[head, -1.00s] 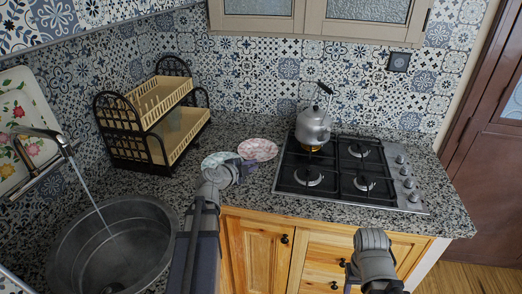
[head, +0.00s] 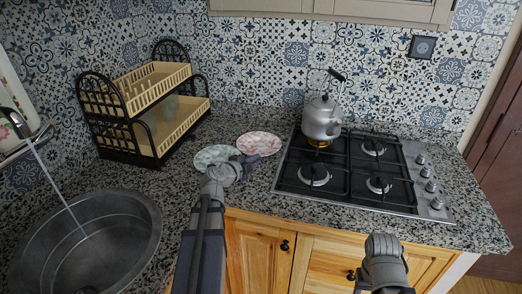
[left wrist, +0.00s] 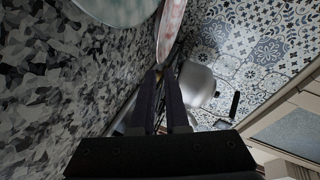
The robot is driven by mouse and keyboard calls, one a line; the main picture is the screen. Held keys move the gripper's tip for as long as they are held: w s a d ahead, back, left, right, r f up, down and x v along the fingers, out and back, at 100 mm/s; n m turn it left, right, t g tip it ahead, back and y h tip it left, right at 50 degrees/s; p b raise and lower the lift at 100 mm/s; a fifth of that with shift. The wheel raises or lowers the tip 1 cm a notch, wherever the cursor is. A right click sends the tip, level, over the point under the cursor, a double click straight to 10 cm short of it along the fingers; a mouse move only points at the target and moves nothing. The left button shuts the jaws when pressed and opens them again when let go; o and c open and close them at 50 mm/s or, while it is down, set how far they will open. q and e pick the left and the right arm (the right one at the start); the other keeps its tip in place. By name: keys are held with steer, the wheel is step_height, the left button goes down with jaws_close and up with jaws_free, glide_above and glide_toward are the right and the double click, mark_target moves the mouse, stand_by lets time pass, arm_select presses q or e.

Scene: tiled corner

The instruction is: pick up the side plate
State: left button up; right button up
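I cannot tell which one is meant as the side plate. My left gripper (head: 251,162) is low over the counter, right at the near rim of the pink plate. In the left wrist view my fingertips (left wrist: 161,72) are close together at the rim of the pink plate (left wrist: 171,30), seen nearly edge-on; whether they grip it is unclear. The green plate (left wrist: 118,9) is at the top. My right gripper (head: 358,278) is partly hidden, low in front of the cabinet.
A gas hob (head: 345,182) with a kettle (head: 322,118) over a lit burner is right of the plates. A two-tier dish rack (head: 150,115) stands behind left. A sink (head: 85,245) with running water is at the left. Counter is clear between rack and sink.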

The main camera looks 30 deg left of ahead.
mark_target(268, 154)
arm_select(q)
steer(key=shift+w+f, duration=0.2)
steer(key=shift+f, duration=0.15)
steer(key=shift+b+x, duration=0.45)
steer(key=shift+x, duration=0.8)
steer(key=shift+b+x, duration=0.65)
steer(key=shift+x, duration=2)
steer(key=shift+d+r, duration=0.2)
jaws_close()
steer(key=shift+r, duration=0.2)
step_height(268, 154, up, 10)
steer(key=p, duration=1)
